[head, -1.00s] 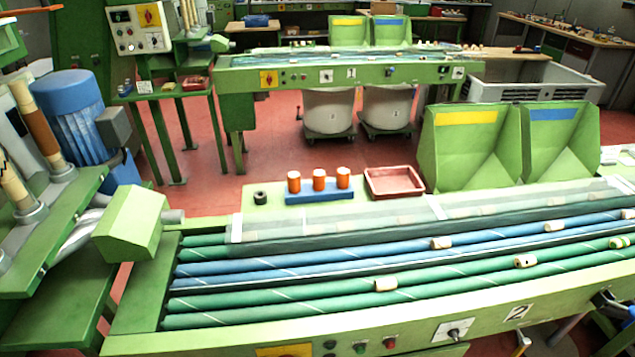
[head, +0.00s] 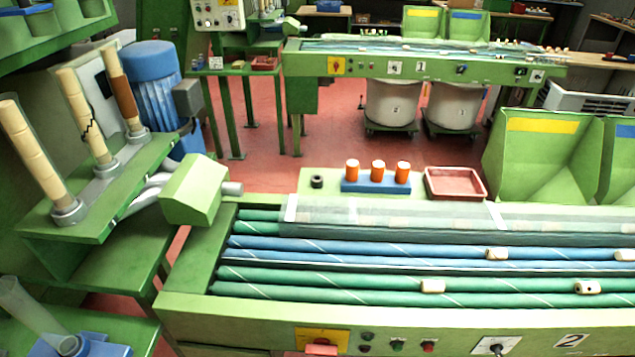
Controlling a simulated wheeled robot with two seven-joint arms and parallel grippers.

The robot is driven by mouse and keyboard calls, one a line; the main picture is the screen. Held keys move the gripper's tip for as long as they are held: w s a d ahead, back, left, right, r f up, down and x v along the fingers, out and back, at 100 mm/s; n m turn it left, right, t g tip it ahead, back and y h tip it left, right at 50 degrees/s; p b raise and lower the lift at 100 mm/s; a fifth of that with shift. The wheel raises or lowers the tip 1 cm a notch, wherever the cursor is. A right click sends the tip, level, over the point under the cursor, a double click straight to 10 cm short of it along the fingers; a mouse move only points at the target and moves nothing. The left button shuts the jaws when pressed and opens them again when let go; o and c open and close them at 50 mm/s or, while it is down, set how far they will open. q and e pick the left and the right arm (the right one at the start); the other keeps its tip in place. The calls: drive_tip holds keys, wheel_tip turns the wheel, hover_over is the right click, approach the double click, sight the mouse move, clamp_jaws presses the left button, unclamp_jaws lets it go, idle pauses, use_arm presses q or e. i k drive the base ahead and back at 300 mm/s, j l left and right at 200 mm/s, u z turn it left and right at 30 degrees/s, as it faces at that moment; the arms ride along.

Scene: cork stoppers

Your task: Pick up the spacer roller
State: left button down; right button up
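A small black ring-shaped roller (head: 317,181) stands on the green shelf behind the rollers of the near machine. It stands apart, left of a blue holder (head: 376,187) bearing three orange cylinders (head: 377,171). I cannot tell for certain which of these is the spacer roller; the black piece looks most like one. Neither of my grippers is in the head view.
A red tray (head: 455,196) sits right of the blue holder. Green and blue rollers (head: 340,275) carry several corks (head: 432,286). A clear cover (head: 400,213) lies over the back rollers. A green motor housing (head: 195,190) stands at left. Green bins (head: 535,150) stand at right.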

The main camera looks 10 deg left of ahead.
sight(376, 175)
drive_tip(key=l+z, duration=0.2)
drive_tip(key=z, duration=0.15)
drive_tip(key=i+l+z, duration=0.1)
drive_tip(key=z, duration=0.25)
drive_tip(key=i+l+z, duration=0.1)
drive_tip(key=l+z, duration=0.25)
drive_tip(key=j, duration=0.1)
